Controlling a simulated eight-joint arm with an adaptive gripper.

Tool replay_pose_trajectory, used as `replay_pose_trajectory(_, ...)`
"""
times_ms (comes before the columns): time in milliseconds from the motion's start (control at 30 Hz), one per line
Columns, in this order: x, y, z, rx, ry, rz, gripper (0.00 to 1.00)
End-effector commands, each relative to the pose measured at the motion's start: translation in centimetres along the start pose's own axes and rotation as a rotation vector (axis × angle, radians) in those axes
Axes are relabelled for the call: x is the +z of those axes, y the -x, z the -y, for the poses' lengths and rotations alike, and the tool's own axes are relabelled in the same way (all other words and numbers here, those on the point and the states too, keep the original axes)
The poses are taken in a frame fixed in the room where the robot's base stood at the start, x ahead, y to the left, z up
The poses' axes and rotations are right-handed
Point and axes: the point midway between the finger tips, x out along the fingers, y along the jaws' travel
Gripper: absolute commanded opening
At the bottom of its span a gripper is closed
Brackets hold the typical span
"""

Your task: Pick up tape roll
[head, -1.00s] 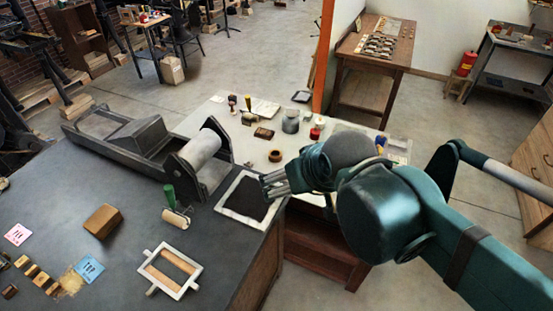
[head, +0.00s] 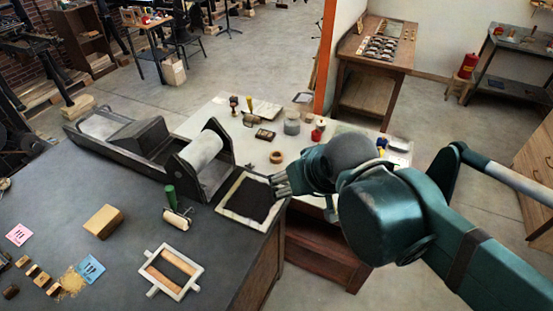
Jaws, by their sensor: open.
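The tape roll (head: 277,157) looks like a small tan ring lying on the pale table (head: 225,113). My gripper (head: 274,184) is open and empty, its fingers pointing left. In the picture it is just below the tape roll and apart from it, over the right edge of a white-framed black pad. How high it hangs above the surface is hard to tell. The tape roll is in plain view, with nothing covering it.
The black pad (head: 248,199) lies on the dark bench. A grey jar (head: 292,123), a red-topped container (head: 317,133) and a dark block (head: 265,134) stand behind the tape roll.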

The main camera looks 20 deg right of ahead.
Motion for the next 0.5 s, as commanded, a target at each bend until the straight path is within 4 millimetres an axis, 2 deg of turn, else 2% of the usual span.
replay_pose_trajectory(267, -1.2, -0.2, -0.1, 0.002, 0.03, 0.012, 0.59)
replay_pose_trajectory(500, -3.8, -1.0, -0.5, 0.003, 0.108, 0.046, 0.59)
